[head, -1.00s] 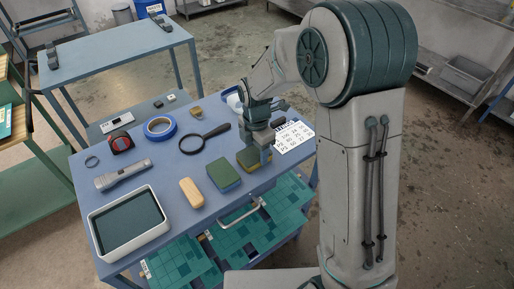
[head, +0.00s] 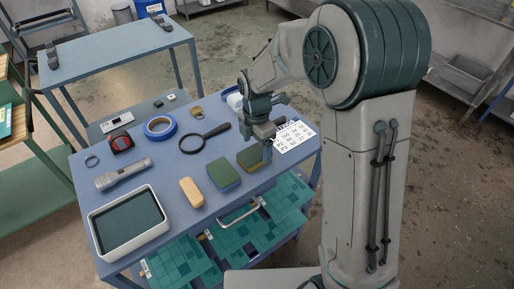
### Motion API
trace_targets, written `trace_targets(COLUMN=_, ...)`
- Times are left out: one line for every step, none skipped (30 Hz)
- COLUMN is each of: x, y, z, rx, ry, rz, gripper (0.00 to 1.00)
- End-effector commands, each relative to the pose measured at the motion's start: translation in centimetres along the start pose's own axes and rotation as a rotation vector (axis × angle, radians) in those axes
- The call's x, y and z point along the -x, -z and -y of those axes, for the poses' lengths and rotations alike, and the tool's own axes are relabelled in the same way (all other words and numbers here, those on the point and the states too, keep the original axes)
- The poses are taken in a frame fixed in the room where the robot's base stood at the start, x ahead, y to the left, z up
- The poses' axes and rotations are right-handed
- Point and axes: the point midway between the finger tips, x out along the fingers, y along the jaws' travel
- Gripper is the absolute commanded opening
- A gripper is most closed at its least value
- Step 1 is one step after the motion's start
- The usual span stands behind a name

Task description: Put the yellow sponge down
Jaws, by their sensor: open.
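The yellow sponge (head: 250,159), with a dark green top and yellow sides, rests flat on the blue table (head: 172,207) near its right front edge. My gripper (head: 267,151) is at the sponge's right end, pointing down. Its jaws are open, and a finger overlaps the sponge's right end in the picture. I cannot tell whether it touches the sponge. The sponge's right end is partly hidden behind the gripper.
A similar green-topped sponge with blue sides (head: 224,174) lies just left. A tan block (head: 191,192), magnifying glass (head: 205,137), blue tape roll (head: 160,127), flashlight (head: 123,174) and white tray (head: 128,222) lie further left. A printed number sheet (head: 296,136) lies right of the gripper.

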Motion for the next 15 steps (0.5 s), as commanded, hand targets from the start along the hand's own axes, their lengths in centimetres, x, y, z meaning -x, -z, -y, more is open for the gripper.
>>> trace_targets(x=1.2, y=0.0, z=-0.1, rx=0.0, ry=-0.005, rz=0.002, gripper=0.79)
trace_targets(x=1.9, y=0.0, z=-0.1, rx=0.0, ry=-0.007, rz=0.002, gripper=0.79)
trace_targets(x=2.9, y=0.0, z=-0.1, rx=0.0, ry=-0.007, rz=0.002, gripper=0.79)
trace_targets(x=3.5, y=0.0, z=-0.1, rx=0.0, ry=-0.006, rz=0.002, gripper=0.79)
trace_targets(x=4.2, y=0.0, z=-0.1, rx=0.0, ry=-0.006, rz=0.002, gripper=0.79)
trace_targets(x=5.1, y=0.0, z=-0.1, rx=-0.001, ry=-0.005, rz=0.002, gripper=0.79)
trace_targets(x=5.7, y=-0.1, z=-0.1, rx=-0.001, ry=-0.006, rz=0.002, gripper=0.79)
trace_targets(x=6.3, y=0.0, z=-0.1, rx=-0.001, ry=-0.005, rz=0.002, gripper=0.79)
trace_targets(x=7.0, y=0.0, z=0.0, rx=0.0, ry=-0.005, rz=0.002, gripper=0.79)
trace_targets(x=7.5, y=0.0, z=0.0, rx=0.0, ry=-0.005, rz=0.001, gripper=0.79)
trace_targets(x=7.9, y=0.0, z=-0.1, rx=0.0, ry=-0.004, rz=0.001, gripper=0.79)
trace_targets(x=8.4, y=0.0, z=0.0, rx=0.001, ry=-0.003, rz=0.001, gripper=0.79)
trace_targets(x=8.8, y=0.0, z=0.0, rx=0.001, ry=-0.003, rz=0.001, gripper=0.79)
trace_targets(x=9.1, y=0.0, z=0.0, rx=0.001, ry=-0.003, rz=0.001, gripper=0.79)
trace_targets(x=9.4, y=0.0, z=0.0, rx=0.001, ry=-0.002, rz=0.001, gripper=0.79)
